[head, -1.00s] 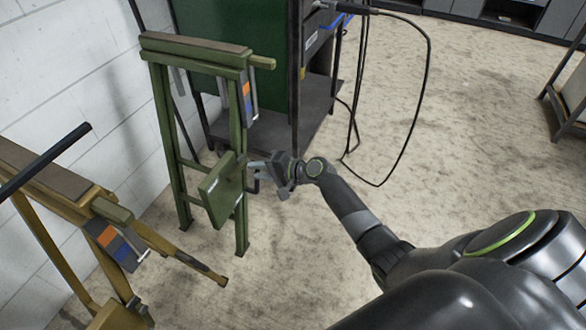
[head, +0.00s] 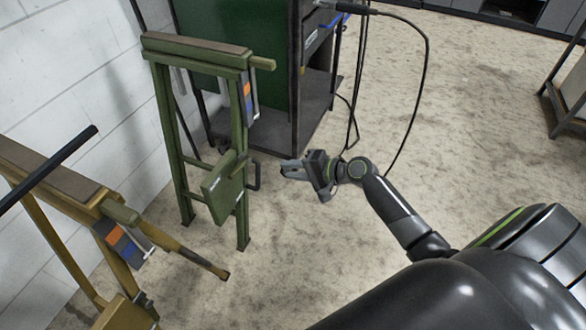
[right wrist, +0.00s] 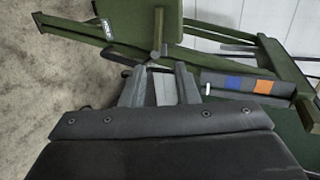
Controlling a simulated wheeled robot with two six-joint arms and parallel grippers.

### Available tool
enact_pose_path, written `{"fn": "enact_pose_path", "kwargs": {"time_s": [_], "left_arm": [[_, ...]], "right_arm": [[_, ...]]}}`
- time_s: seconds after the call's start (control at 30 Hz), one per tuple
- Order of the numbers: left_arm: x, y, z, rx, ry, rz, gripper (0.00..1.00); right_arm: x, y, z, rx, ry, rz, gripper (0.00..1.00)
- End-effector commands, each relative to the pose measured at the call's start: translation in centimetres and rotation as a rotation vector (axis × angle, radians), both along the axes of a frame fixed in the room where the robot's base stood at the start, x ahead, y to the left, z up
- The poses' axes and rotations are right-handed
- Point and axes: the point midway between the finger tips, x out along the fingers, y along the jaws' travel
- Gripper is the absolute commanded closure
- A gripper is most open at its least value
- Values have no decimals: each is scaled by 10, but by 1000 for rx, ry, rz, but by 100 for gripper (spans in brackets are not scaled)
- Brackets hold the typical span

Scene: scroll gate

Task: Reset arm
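My right gripper (head: 286,169) is open and empty in the head view, just right of the green frame and apart from it. Its two fingers also show spread in the right wrist view (right wrist: 160,88). The green frame (head: 198,50) stands upright near the wall. A green panel (head: 222,188) with a dark handle (head: 255,175) sits low on it, and the handle is free of my fingers. The panel also shows at the top of the right wrist view (right wrist: 147,22). My left gripper is not in view.
A yellow frame (head: 58,190) with a dark bar (head: 50,168) stands at the left by the white wall. A dark green cabinet (head: 275,75) is behind the green frame, with black cables (head: 424,75) hanging beside it.

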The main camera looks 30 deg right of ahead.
Motion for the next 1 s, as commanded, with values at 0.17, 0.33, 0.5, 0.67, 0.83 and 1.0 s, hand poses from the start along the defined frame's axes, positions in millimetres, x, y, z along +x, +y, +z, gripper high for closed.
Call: {"fn": "enact_pose_path", "kwargs": {"time_s": [0.17, 0.33, 0.5, 0.67, 0.83, 1.0], "left_arm": [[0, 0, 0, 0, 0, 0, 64], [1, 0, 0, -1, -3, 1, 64], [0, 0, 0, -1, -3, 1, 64], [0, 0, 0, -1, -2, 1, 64], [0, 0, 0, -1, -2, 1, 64], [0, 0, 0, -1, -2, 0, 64]], "right_arm": [[0, 0, 0, 0, 0, 0, 72], [-1, 1, -1, -3, 0, 2, 72], [-38, 18, -26, -114, 9, 72, 72], [-120, 44, -65, -371, 29, 221, 72], [-204, 52, -87, -644, 73, 360, 72], [-257, 46, -90, -823, 132, 438, 72]]}}
